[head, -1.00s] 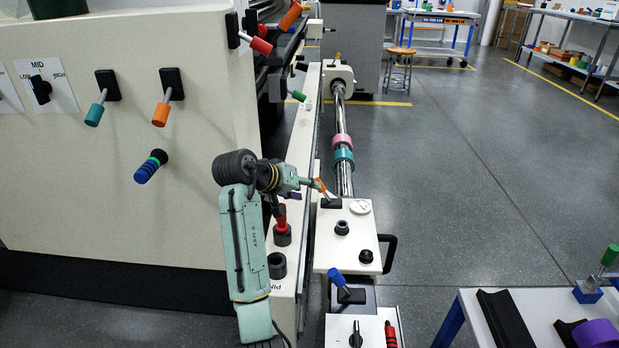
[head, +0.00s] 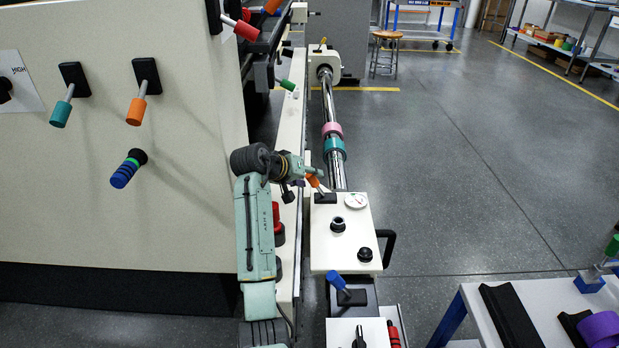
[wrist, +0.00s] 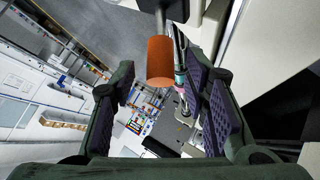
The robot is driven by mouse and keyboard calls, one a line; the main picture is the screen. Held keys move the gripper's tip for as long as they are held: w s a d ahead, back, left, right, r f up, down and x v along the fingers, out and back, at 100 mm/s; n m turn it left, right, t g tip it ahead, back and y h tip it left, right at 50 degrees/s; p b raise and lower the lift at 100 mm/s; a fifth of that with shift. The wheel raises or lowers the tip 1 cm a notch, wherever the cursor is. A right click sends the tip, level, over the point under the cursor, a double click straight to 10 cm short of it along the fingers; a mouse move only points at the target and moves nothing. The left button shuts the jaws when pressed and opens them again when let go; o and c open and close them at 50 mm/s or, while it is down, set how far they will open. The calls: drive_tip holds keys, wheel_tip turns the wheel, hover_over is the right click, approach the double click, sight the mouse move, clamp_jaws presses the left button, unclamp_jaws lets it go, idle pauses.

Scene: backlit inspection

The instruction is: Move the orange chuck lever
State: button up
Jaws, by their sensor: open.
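An orange lever grip (head: 313,181) stands on a black base at the far end of the white box in the head view. In the wrist view it is a short orange cylinder (wrist: 160,61) on a grey stem from a dark mount at the top. My gripper (head: 307,172) is right at this lever in the head view. In the wrist view my gripper (wrist: 170,82) is open, with one dark pad on each side and the orange grip showing between the fingertips. The right pad looks nearer to it. I cannot tell whether anything touches.
Another orange lever (head: 136,110) is on the cream panel, beside a teal lever (head: 60,113) and a blue grip (head: 124,174). A blue lever (head: 337,281) is nearer. A chrome shaft (head: 328,105) runs behind the white box (head: 350,241). Open floor lies to the right.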

drive_tip(key=shift+w+d+f, duration=0.3)
drive_tip(key=shift+w+f, duration=0.1)
drive_tip(key=shift+c, duration=0.5)
clamp_jaws()
